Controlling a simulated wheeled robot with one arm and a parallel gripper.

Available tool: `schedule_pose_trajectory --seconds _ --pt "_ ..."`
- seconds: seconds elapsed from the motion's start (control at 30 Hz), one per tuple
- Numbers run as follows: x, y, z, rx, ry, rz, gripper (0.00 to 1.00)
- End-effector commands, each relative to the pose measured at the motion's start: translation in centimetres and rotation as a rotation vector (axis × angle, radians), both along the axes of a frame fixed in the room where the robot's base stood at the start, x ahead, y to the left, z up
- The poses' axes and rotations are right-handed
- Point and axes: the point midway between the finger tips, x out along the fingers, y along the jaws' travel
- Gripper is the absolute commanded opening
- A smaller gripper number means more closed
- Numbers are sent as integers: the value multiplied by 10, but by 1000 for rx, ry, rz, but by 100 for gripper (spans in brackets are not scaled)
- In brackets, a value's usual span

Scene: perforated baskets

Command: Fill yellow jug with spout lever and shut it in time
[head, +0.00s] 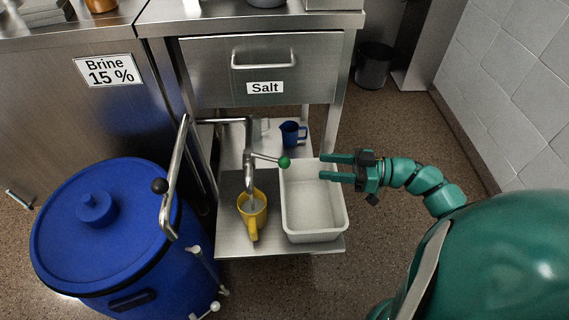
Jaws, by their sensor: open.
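The yellow jug (254,222) stands on the steel shelf under the metal spout (249,165), with its handle toward me. Something pale shows inside it below the spout; I cannot tell how full it is. The spout lever (266,157) points right from the spout and ends in a green ball (284,162). My gripper (321,167) is open and empty above the white tub, its fingers pointing left toward the green ball. A gap shows between the fingertips and the ball.
The white tub (313,237) stands right of the jug. A blue jug (293,133) is farther back on the shelf (228,245). A blue barrel (60,240) with a black-knobbed pipe lever (160,186) stands at the left. The Salt drawer (300,70) hangs above the shelf.

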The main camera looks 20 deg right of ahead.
Motion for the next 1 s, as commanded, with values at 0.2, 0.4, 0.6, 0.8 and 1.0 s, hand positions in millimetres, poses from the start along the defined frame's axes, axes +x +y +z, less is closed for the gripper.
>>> schedule_pose_trajectory --seconds 0.2,0.4,0.6,0.8,1.0 --pt "19 41 -3 0 -2 5 48" --pt "36 74 -2 2 -3 2 48" --pt "47 95 -2 0 -1 3 48" --pt "50 102 0 2 -1 1 48" --pt "51 101 0 2 -1 0 48"
